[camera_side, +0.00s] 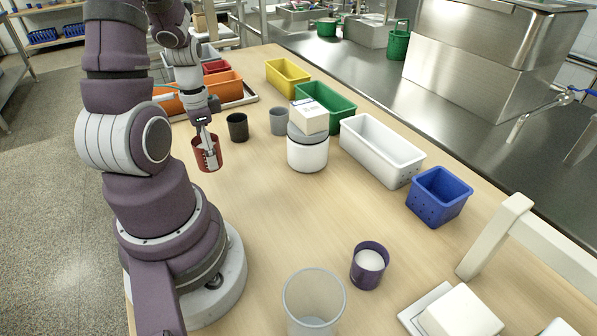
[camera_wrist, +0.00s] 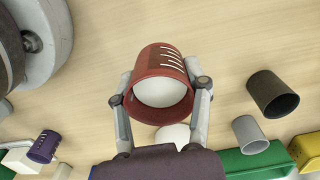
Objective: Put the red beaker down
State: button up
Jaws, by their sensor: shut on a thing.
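The red beaker (camera_side: 207,153) is held by my gripper (camera_side: 208,148) at the left edge of the wooden table in the side view. In the wrist view the red beaker (camera_wrist: 160,66) sits between the two fingers of my gripper (camera_wrist: 160,95), which are shut on its sides. Its open mouth faces the wrist camera, and something white shows inside. It looks close to upright in the side view. I cannot tell whether its base touches the table.
A black beaker (camera_side: 238,127) and a grey beaker (camera_side: 279,121) stand just right of the red one. A purple beaker (camera_side: 369,266) and a clear beaker (camera_side: 313,305) stand at the front. The table's middle (camera_side: 270,210) is clear.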

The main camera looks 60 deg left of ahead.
aim_at(216, 186)
notch_tip(216, 186, down, 5)
jog(key=shift+f, duration=0.1)
jog(key=shift+f, duration=0.1)
jog(key=o, duration=1.2)
jog(key=shift+c, duration=0.2)
notch_tip(216, 186, up, 12)
jog(key=shift+w+r, duration=0.1)
jog(key=w+d+r+t, duration=0.2)
jog(key=w+d+r, duration=0.1)
jog(key=d, duration=0.5)
jog(key=w+d+r+t, duration=0.3)
jog(key=w+d+r, duration=0.1)
jog(key=d, duration=0.5)
jog(key=shift+w+d+r+t, duration=0.15)
jog(key=shift+d+r+t, duration=0.15)
jog(key=shift+r, duration=0.15)
